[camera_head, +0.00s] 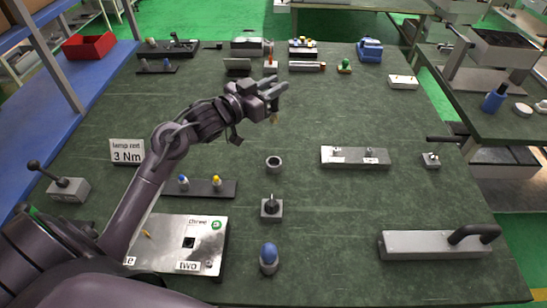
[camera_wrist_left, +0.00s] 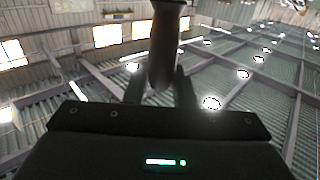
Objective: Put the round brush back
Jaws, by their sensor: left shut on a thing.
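My left gripper (camera_head: 272,87) is above the middle-back of the green bench, its arm reaching in from the left. In the left wrist view its fingers (camera_wrist_left: 160,88) are shut on a dark, rounded handle, which appears to be the round brush (camera_wrist_left: 165,45). My right gripper is not in view.
A grey ring-shaped holder (camera_head: 273,163) stands mid-bench, with a knob block (camera_head: 271,208) in front. Small tools and racks line the back, including a blue box (camera_head: 369,50).

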